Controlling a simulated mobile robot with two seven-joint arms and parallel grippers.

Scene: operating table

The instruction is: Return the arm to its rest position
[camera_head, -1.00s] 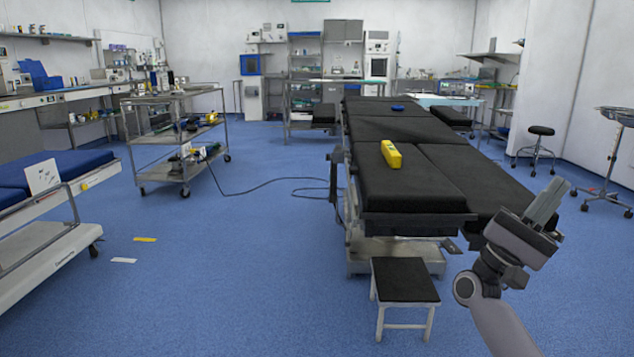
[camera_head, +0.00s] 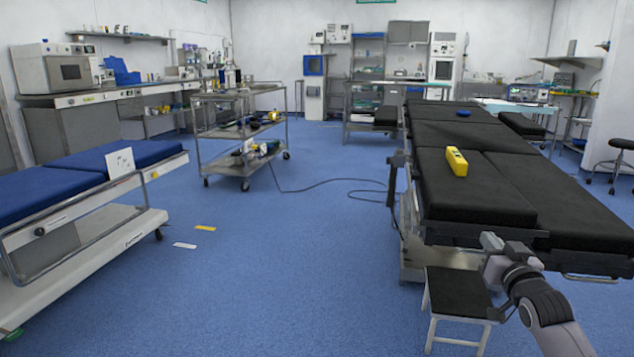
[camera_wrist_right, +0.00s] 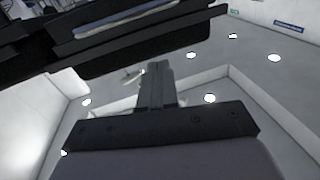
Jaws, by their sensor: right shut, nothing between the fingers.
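My right gripper (camera_head: 490,243) is at the lower right of the head view, just in front of the near end of the black operating table (camera_head: 575,200) and above a small black-topped step stool (camera_head: 458,292). Its fingers are shut with nothing between them. In the right wrist view the closed fingers (camera_wrist_right: 156,85) point up toward the ceiling, and a dark edge, apparently of the table, crosses the upper left. My left gripper is not in view.
A yellow box (camera_head: 456,162) and a small blue object (camera_head: 463,113) lie on the table. A metal cart (camera_head: 240,140) stands left of centre with a cable running across the floor. A blue-topped bed (camera_head: 60,185) is at the left.

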